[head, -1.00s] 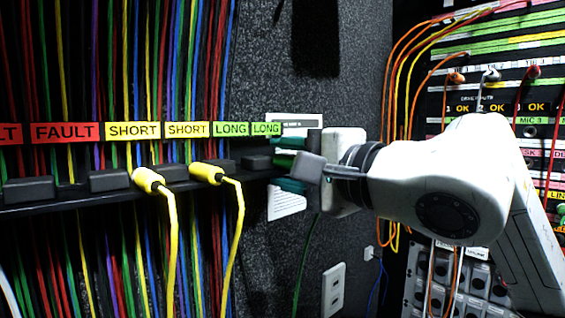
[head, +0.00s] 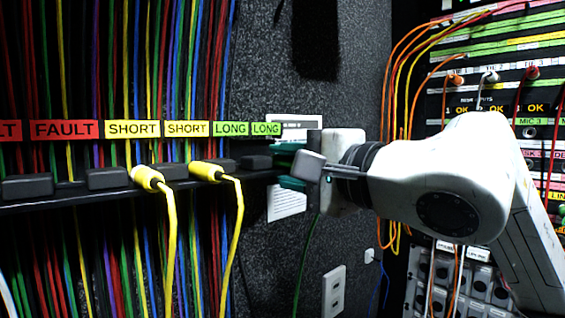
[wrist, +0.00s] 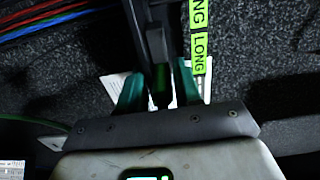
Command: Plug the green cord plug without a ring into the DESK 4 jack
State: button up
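My gripper (head: 287,163) is at the right end of the cord rack, by the LONG labels. In the wrist view its green fingertips (wrist: 159,92) stand apart, on either side of a dark green plug (wrist: 160,86). Narrow gaps seem to show beside the plug, so I cannot see a firm grip. A green cord (head: 306,262) hangs below my gripper; it also runs off left in the wrist view (wrist: 32,119). Whether the plug has a ring is hidden. The jack panel (head: 500,110) is at the right; the DESK 4 label is not readable, partly behind my arm.
The dark rack ledge (head: 75,191) crosses the left, with two yellow plugs (head: 206,172) hanging under the SHORT labels. Many coloured cables run behind it. Orange and yellow cords drape left of the jack panel. A wall outlet (head: 334,290) is below my gripper.

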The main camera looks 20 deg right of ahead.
jog(key=shift+d+r, duration=0.1)
jog(key=shift+r, duration=0.25)
grip_shut()
jog(key=shift+o, duration=1.7)
grip_release()
jog(key=o, duration=0.8)
jog(key=shift+f, duration=0.2)
jog(key=shift+s, duration=0.1)
jog(key=b+v, duration=0.3)
jog(key=v, duration=0.7)
jog(key=shift+s, duration=0.3)
